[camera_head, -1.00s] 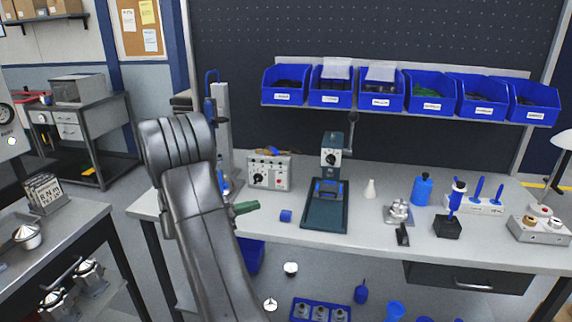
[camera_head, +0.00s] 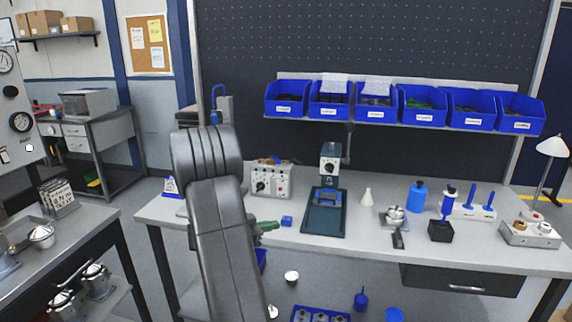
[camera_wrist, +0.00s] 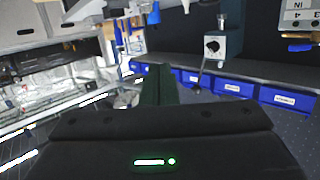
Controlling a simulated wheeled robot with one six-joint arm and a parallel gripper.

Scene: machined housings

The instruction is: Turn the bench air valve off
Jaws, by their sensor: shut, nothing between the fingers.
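I cannot identify the bench air valve with certainty. A blue hooked handle (camera_head: 222,98) stands at the left end of the bench, and its lower part is hidden behind my arm.
A white control box (camera_head: 268,181) and a press (camera_head: 331,160) stand on the bench (camera_head: 450,262). Blue bins (camera_head: 371,104) hang on a rail behind. A small blue-and-white sign (camera_head: 172,187) stands at the bench's left. A bottle (camera_head: 417,197) and tools occupy the right.

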